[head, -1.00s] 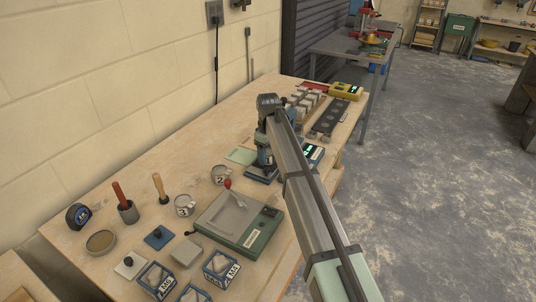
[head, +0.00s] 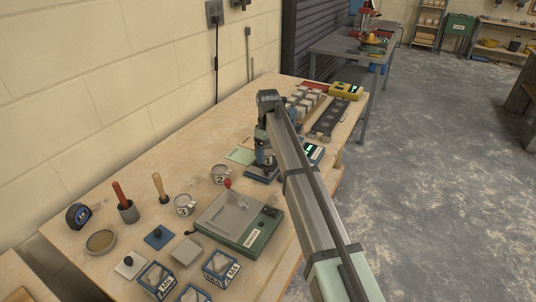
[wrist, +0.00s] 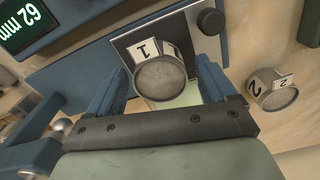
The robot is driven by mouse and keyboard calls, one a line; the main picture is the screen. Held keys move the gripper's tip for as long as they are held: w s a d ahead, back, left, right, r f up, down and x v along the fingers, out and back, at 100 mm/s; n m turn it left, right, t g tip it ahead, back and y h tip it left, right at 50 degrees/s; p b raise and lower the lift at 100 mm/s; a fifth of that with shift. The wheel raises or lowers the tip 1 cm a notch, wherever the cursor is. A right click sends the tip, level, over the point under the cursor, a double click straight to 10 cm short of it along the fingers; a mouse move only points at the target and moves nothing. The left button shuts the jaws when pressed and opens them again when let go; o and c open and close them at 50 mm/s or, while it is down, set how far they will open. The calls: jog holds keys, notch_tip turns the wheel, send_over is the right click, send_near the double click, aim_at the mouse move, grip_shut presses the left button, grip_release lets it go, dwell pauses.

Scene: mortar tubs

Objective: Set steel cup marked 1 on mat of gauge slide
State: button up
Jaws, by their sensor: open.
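The steel cup marked 1 (wrist: 160,78) is between the two spread fingers of my gripper (wrist: 160,90) in the wrist view, with gaps beside it. The cup appears to stand upright over the grey plate (wrist: 128,42) of the blue gauge slide; its exact contact with the mat is hidden. The slide's display (wrist: 22,22) reads 62 mm. In the head view my gripper (head: 264,158) is low over the gauge slide's blue base (head: 262,178), and my arm hides most of the slide and cup.
Steel cup 2 (head: 220,174) stands close left of the slide, and it also shows in the wrist view (wrist: 270,92). Steel cup 3 (head: 184,205) and a green-based device (head: 238,222) are nearer. A pale green sheet (head: 241,155) lies by the slide. A dark knob (wrist: 211,21) rises beside the plate.

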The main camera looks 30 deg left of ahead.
aim_at(268, 151)
notch_tip(268, 151, up, 11)
dwell(0.4)
